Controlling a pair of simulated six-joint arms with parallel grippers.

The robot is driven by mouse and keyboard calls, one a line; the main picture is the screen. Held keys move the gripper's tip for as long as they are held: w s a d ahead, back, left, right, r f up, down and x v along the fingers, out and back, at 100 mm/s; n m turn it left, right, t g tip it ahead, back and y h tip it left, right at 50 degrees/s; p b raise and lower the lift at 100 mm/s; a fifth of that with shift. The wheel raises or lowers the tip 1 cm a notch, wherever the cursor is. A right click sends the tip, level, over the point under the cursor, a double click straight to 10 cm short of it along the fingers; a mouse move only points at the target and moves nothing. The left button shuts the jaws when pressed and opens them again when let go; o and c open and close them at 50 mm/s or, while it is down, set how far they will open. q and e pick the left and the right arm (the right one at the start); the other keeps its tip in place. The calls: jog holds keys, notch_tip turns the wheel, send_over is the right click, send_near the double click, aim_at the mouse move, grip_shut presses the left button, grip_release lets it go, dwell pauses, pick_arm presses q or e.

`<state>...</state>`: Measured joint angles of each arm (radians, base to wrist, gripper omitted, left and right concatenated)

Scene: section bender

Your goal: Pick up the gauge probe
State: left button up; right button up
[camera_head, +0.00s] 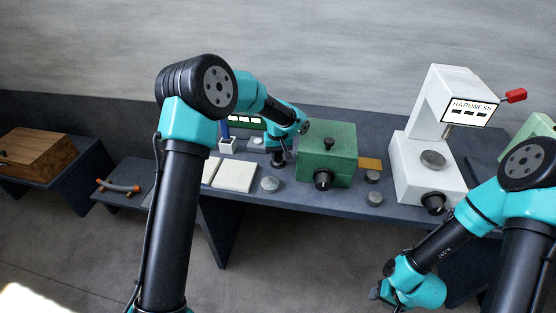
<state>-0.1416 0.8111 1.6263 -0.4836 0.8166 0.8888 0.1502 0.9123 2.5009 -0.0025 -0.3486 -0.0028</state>
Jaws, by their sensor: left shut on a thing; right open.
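My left gripper (279,160) is over the bench, just left of the green box, with its fingers pointing down. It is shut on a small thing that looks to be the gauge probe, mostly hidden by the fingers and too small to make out. My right gripper (384,294) is open and empty, low in front of the bench and far from the probe.
A green box (328,154) with black knobs stands right of the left gripper. A white hardness tester (427,165) with a red handle is farther right. A wooden case (38,150) sits far left.

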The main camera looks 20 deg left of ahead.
pick_arm(q)
grip_shut()
jog(key=shift+r, duration=0.15)
jog(key=shift+r, duration=1.4)
jog(key=shift+s+d+r, duration=0.1)
jog(key=shift+s+r, duration=0.05)
jog(key=shift+r, duration=0.15)
jog(key=s+d, duration=0.1)
jog(key=s, duration=0.4)
jog(key=s+d+r, duration=0.1)
jog(key=s+d, duration=0.1)
jog(key=s, duration=0.3)
jog(key=s+d, duration=0.1)
jog(key=s, duration=0.4)
jog(key=shift+d+r, duration=0.15)
